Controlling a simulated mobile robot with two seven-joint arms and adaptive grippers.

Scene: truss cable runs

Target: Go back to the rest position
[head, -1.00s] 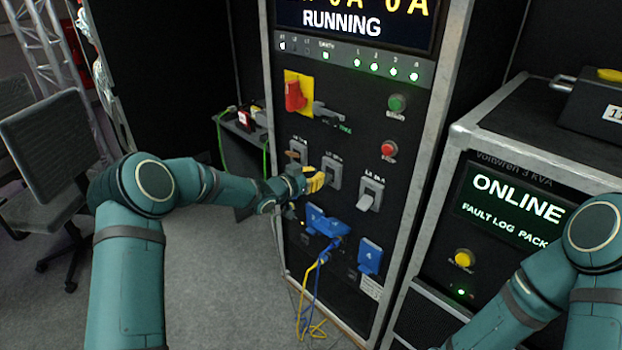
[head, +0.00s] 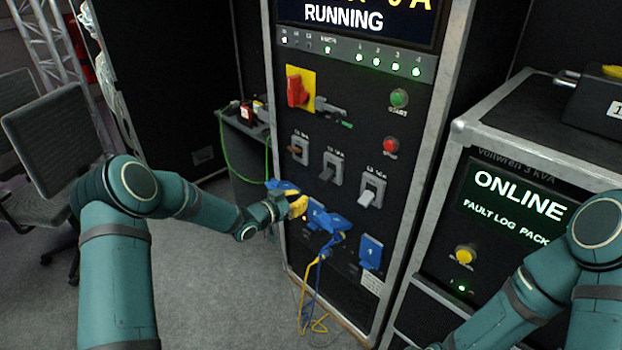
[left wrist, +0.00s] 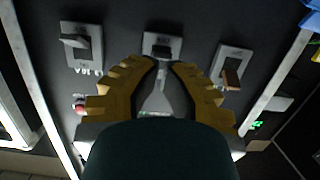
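My left gripper (head: 300,206) has yellow fingers and is in front of the black power rack, below and left of the middle breaker (head: 333,168). In the left wrist view its fingertips (left wrist: 165,64) are apart, with a narrow gap and nothing held between them. That view shows the middle breaker (left wrist: 162,46) beyond the tips, a brown-lever breaker (left wrist: 231,72) at right and a white-lever breaker (left wrist: 80,43) at left. The head view also shows the brown-lever breaker (head: 299,149) and the white-lever breaker (head: 371,189). My right arm comes in at lower right; its gripper is out of view.
The rack has a red rotary switch (head: 297,90), blue sockets (head: 371,251) and hanging yellow and blue cables (head: 309,285). An "ONLINE" case (head: 518,192) stands at right. Chairs (head: 52,140) and truss are at left. The grey floor (head: 205,290) is clear near the left arm.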

